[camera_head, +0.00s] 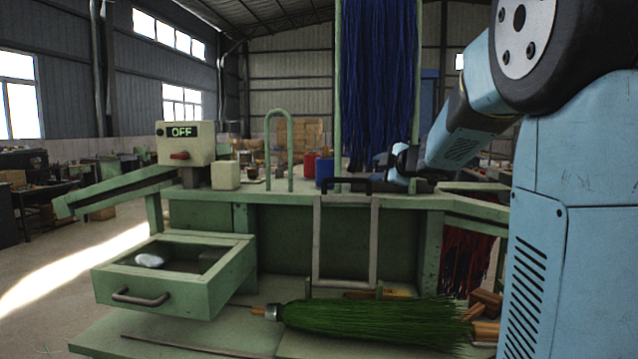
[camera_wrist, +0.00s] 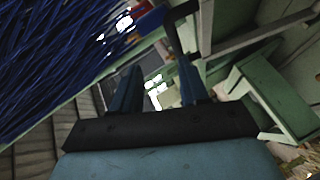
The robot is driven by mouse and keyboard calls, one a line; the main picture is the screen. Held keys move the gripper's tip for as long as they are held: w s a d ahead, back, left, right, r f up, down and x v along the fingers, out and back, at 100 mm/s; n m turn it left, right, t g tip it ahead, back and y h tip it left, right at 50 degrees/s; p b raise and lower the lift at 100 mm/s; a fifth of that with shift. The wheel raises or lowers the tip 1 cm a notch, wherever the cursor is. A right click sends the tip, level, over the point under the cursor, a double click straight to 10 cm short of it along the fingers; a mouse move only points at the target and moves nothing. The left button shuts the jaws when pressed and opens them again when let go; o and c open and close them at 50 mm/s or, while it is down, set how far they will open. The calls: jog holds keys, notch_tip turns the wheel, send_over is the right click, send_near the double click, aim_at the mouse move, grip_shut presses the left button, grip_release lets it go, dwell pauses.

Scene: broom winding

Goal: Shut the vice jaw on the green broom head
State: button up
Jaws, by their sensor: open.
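The green broom head (camera_head: 375,322) lies on its side on the low shelf of the bench, with a metal collar at its left end. A grey upright frame (camera_head: 317,240) with a black handle (camera_head: 345,184) along its top stands behind it; it looks like the vice jaw, raised and apart from the bristles, though I cannot be sure. My gripper (camera_head: 388,177) is near the right end of the black handle, above the bench top. In the wrist view my gripper (camera_wrist: 160,84) has its two fingers apart with nothing clearly between them. A black bar (camera_wrist: 181,12) shows just beyond the fingertips.
Blue bristles (camera_head: 378,80) hang behind my gripper. An open drawer (camera_head: 165,290) with a white object juts out at left. A control box (camera_head: 186,144) reading OFF, a green hoop (camera_head: 290,150) and red and blue containers (camera_head: 324,168) stand on the bench. Red bristles (camera_head: 466,260) hang at right.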

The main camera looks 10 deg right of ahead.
aim_at(350, 180)
jog(key=w+a+f+n+y, duration=0.1)
jog(key=w+a, duration=0.1)
jog(key=w, duration=0.2)
jog(key=w+a+f+n+g+y, duration=0.1)
jog(key=w+a+f, duration=0.1)
jog(key=w, duration=0.2)
jog(key=w+a+f+n+y, duration=0.1)
jog(key=w+a+f, duration=0.1)
jog(key=w, duration=0.2)
jog(key=shift+w+f+n+g, duration=0.1)
jog(key=shift+f+n+g, duration=0.05)
jog(key=shift+n+g, duration=0.25)
grip_shut()
dwell(0.4)
